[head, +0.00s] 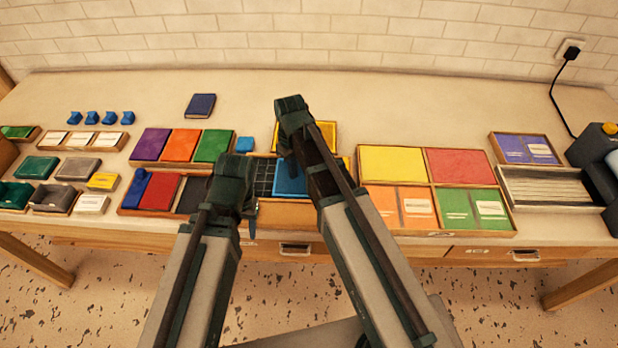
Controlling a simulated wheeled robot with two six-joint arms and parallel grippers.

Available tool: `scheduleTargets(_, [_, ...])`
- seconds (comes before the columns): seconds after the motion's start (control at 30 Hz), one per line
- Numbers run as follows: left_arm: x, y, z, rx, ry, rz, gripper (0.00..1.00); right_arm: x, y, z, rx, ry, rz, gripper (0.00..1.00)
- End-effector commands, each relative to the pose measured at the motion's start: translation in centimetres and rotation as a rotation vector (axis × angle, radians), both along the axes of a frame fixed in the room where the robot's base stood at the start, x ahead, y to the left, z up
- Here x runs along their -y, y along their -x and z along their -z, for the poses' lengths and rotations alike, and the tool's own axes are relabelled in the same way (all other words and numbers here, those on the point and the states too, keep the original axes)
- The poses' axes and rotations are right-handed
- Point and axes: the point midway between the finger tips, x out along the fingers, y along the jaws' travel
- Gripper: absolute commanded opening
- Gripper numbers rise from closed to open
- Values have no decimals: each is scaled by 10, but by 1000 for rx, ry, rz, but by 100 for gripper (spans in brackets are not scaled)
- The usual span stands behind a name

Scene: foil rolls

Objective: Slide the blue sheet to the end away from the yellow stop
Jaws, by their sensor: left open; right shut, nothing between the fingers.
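The blue sheet (290,180) lies in a shallow wooden tray (285,214) at the middle of the bench, beside a dark gridded area (264,178) on its left. My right arm covers part of the sheet and of the tray's right side. A yellow piece (346,162) shows at the tray's right side, mostly hidden; I cannot tell its full shape. My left gripper (236,172) is open at the tray's left end, left of the sheet. My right gripper (291,112) is shut and empty, above and behind the tray.
A yellow panel (327,132) lies behind the tray. Trays of coloured panels stand close by on the left (180,146) and right (391,160). A small light blue block (244,144) sits behind my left gripper. A dark blue book (201,105) lies further back, where the bench is mostly clear.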

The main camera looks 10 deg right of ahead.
Motion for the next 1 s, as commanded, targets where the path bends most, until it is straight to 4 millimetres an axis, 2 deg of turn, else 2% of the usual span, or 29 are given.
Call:
scheduleTargets(0.53, [0,0,3,0,0,0,50,-26,-8,3,0,-4,-2,0])
scheduleTargets(1.0, [0,0,3,0,0,0,50,-30,-8,3,1,-6,-3,0])
